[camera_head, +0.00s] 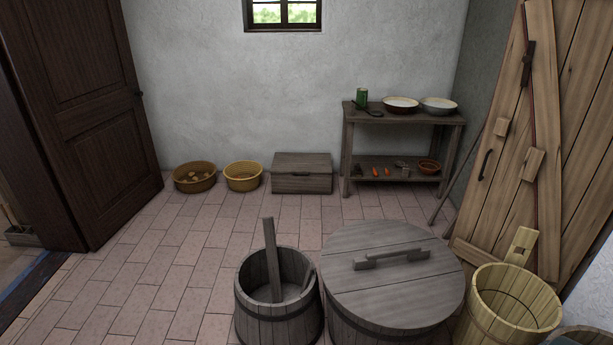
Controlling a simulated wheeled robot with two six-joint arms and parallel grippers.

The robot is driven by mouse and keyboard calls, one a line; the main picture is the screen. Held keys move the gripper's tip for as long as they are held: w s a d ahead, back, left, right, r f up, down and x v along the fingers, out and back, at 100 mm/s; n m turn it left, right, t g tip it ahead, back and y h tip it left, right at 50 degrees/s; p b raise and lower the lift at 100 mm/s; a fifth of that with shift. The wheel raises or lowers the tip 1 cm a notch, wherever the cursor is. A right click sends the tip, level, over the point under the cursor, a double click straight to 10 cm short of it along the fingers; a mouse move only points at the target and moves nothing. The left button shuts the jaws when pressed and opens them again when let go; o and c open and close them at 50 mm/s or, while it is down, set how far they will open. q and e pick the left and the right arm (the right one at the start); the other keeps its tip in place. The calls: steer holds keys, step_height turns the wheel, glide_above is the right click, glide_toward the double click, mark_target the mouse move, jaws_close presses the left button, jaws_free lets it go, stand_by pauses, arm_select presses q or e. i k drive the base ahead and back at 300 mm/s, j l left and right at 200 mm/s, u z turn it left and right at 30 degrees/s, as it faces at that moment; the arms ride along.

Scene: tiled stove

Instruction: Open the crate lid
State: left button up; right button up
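A grey wooden crate (302,181) stands on the floor against the back wall, between a yellow basket and a wooden shelf table. Its lid (302,162) is flat on top and looks closed. A small dark mark, perhaps a handle or latch, shows at the lid's front edge. The inside of the crate is hidden. Neither of my grippers shows in the head view.
Two baskets (194,178) (243,176) sit left of the crate; the shelf table (403,115) stands right. A bucket (279,310), a lidded tub (393,270) and a pale bucket (508,305) block the near right. Tiled floor (165,262) is clear at left and centre.

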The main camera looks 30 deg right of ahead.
mark_target(282, 162)
steer(key=i+j+u, duration=0.15)
steer(key=i+u, duration=0.25)
steer(key=i, duration=1.15)
steer(key=i+j+z, duration=0.1)
steer(key=i, duration=0.55)
steer(key=i+j, duration=0.15)
steer(key=i, duration=0.45)
steer(key=i+j, duration=0.15)
steer(key=i, duration=0.5)
steer(key=i+l+z, duration=0.15)
steer(key=i+z, duration=0.5)
steer(key=z, duration=0.2)
steer(key=i+z, duration=0.45)
steer(key=i+j+z, duration=0.2)
steer(key=z, duration=0.2)
steer(key=i+j+z, duration=0.25)
steer(key=z, duration=0.2)
steer(key=i+j, duration=0.05)
